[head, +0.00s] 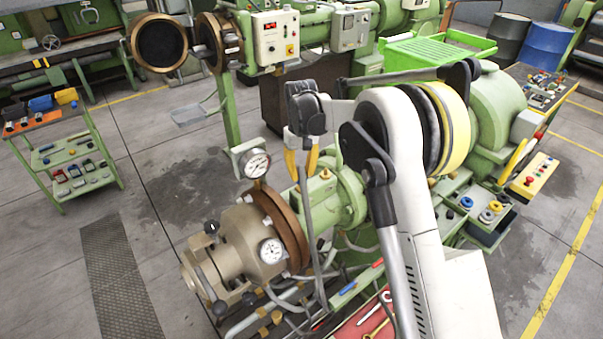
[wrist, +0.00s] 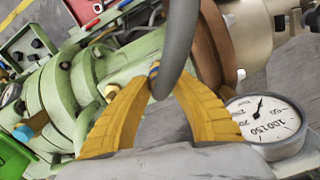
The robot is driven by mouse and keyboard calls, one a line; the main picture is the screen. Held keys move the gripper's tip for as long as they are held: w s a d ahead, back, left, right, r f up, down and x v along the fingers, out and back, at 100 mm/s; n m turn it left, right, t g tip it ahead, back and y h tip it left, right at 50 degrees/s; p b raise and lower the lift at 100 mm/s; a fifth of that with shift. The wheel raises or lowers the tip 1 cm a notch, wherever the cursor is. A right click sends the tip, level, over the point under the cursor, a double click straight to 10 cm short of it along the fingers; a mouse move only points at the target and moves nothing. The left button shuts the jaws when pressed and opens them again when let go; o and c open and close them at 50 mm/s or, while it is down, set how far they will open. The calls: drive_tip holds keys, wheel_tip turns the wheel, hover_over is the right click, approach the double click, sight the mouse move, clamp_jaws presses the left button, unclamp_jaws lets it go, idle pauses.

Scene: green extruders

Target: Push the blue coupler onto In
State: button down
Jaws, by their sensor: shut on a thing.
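My gripper (head: 302,166) has two yellow fingers and is over the green neck of the extruder. In the wrist view its fingertips (wrist: 154,82) come together around the end of a grey hose (wrist: 182,30), where a small part of the blue coupler (wrist: 154,70) shows. The fingers and hose hide most of this coupler. A brass-coloured fitting (wrist: 111,92) sits on the green housing, left of the fingertips and apart from them in the picture. A second blue piece (wrist: 35,124) is at the left, beside the green flange. I cannot read any In label.
A pressure gauge (wrist: 266,118) stands close to the right finger; another gauge (head: 271,250) is on the bronze-coloured extruder head (head: 236,240). Grey hoses hang below my gripper. A red tray with tools (head: 372,322) is at the front. Open floor lies to the left.

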drive_tip(key=shift+f, duration=0.15)
drive_tip(key=shift+f+b, duration=0.5)
drive_tip(key=shift+b, duration=0.2)
idle(0.4)
drive_tip(key=c, duration=1.2)
unclamp_jaws()
drive_tip(key=shift+o, duration=0.2)
drive_tip(key=shift+r+p, duration=1.6)
drive_tip(key=shift+r, duration=2.45)
